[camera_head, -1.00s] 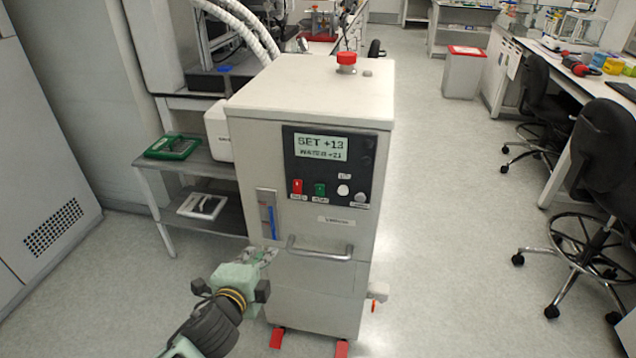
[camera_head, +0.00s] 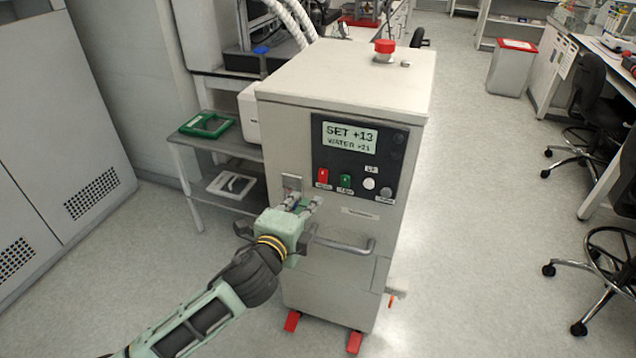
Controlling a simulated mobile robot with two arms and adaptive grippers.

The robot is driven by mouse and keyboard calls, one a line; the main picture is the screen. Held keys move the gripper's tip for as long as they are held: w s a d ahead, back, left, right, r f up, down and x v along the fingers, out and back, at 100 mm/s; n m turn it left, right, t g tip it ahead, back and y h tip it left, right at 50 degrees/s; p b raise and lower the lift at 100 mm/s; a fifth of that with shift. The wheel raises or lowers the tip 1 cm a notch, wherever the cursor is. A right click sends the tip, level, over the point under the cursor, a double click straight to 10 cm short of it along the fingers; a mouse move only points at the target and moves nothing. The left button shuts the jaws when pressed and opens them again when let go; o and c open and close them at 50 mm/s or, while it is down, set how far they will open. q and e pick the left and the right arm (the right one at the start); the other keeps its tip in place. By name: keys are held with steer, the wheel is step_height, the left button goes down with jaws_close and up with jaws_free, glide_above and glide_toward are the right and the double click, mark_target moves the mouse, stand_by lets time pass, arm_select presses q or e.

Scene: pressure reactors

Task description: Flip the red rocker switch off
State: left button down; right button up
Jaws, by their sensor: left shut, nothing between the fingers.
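The red rocker switch (camera_head: 323,175) is on the dark control panel (camera_head: 330,132) of a white cabinet unit, below the display, which reads "SET +13" and "WATER +21". A green switch (camera_head: 346,182) sits just to its right. My left gripper (camera_head: 304,200) is shut and empty, in front of the cabinet, a little below and left of the red switch in the picture. I cannot tell whether its fingertips touch the cabinet front. The gripper hides most of the level gauge strip. My right gripper is not in view.
A horizontal handle (camera_head: 345,246) sticks out of the cabinet front, just right of my gripper. A red knob (camera_head: 384,47) is on the cabinet top. A shelf cart with a green tray (camera_head: 207,125) stands at the left. Open floor lies right of the cabinet.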

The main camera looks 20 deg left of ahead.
mark_target(322, 178)
arm_select(q)
steer(key=w, duration=0.3)
steer(key=w+f, duration=0.1)
steer(key=w, duration=0.5)
steer(key=shift+w+d+f+p, duration=0.2)
steer(key=shift+w+f+p, duration=0.1)
steer(key=shift+f, duration=0.05)
steer(key=f+b, duration=0.1)
steer(key=b, duration=0.2)
steer(key=shift+w+t+b, duration=0.2)
steer(key=shift+t+b, duration=0.15)
steer(key=shift+t, duration=0.05)
steer(key=shift+r, duration=0.35)
steer(key=shift+w, duration=0.1)
